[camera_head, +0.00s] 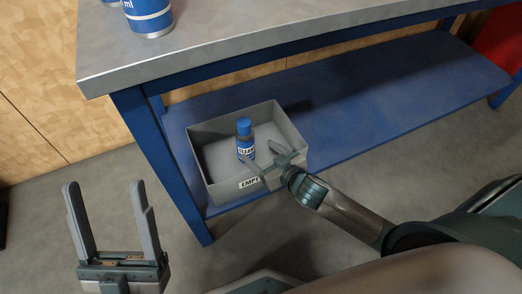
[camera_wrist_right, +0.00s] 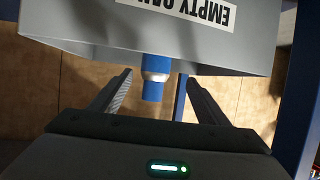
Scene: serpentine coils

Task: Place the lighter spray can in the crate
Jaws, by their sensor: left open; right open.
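A small spray can (camera_head: 245,138) with a blue cap and a blue and white label is inside the grey crate (camera_head: 220,190), looking upright near its middle. The crate stands on the blue lower shelf. My right gripper (camera_head: 262,157) is open at the crate's front wall, with the can just past its fingertips. In the right wrist view, upside down, the can's blue cap (camera_wrist_right: 154,68) shows past the rim of the crate (camera_wrist_right: 100,40), between the open fingers and apart from both. The can's lower part is hidden by the wall. My left gripper (camera_head: 104,188) is open and empty, away from the bench.
A larger blue and white can (camera_head: 149,18) labelled "ml" stands on the grey bench top (camera_head: 270,30), with part of another (camera_head: 112,2) beside it. The shelf (camera_head: 370,110) right of the crate is clear. A blue bench leg (camera_head: 165,165) stands left of the crate.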

